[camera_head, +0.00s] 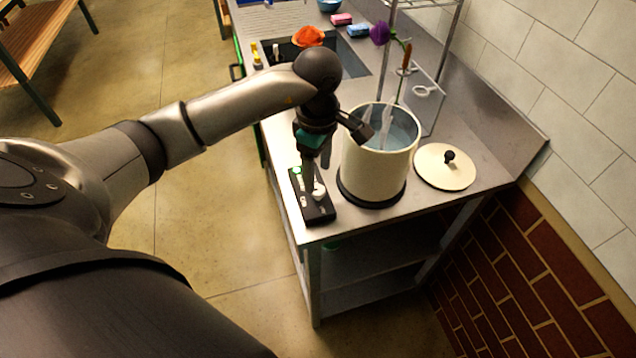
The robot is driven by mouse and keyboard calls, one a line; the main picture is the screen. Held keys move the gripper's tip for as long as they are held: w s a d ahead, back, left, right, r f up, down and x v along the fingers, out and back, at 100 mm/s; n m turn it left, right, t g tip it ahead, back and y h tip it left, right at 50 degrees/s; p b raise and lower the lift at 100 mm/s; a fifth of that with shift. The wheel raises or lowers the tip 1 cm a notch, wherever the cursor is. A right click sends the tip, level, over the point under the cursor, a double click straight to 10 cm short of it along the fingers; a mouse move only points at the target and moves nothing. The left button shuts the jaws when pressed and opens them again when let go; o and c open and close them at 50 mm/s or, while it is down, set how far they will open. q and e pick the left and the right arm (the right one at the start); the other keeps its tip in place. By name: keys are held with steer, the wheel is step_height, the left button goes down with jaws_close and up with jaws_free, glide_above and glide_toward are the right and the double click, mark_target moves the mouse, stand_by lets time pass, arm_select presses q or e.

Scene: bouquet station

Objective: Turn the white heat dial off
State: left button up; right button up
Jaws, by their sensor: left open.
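The white heat dial (319,191) is a small white knob on a black control box (318,212) at the table's front left edge. A green light (297,171) glows on the box, behind and left of the dial. My left gripper (314,178) points down over the box, with its fingers at or just above the dial. The fingers are open; whether they touch the dial cannot be told. The gripper partly hides the far part of the box. My right gripper is out of view.
A cream pot (375,168) with liquid and a clear object stands close right of my gripper. A round lid (445,167) with a black knob lies right of it. A sink with an orange item (308,37) and a wire rack are behind. The tiled wall bounds the right.

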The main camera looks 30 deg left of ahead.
mark_target(318, 189)
arm_select(q)
steer(key=shift+f, duration=2.4)
jaws_close()
